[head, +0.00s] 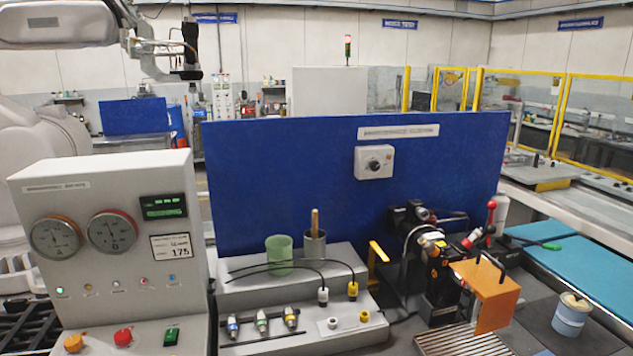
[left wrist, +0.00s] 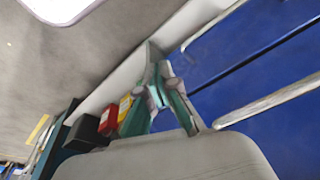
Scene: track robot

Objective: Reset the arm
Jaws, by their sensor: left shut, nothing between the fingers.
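My left arm comes in at the top left of the head view, raised well above the grey test panel. My left gripper (head: 188,74) is at its end, left of and above the blue board, with nothing held. In the left wrist view, its fingers (left wrist: 163,76) are together and empty, close to the pale rounded body of my wrist. The wrist view is tilted, and blue and grey surfaces fill its background. My right gripper is not in view.
A grey panel (head: 110,258) with two gauges stands at the left. A blue board (head: 300,185) rises behind the bench. Air around the gripper looks clear.

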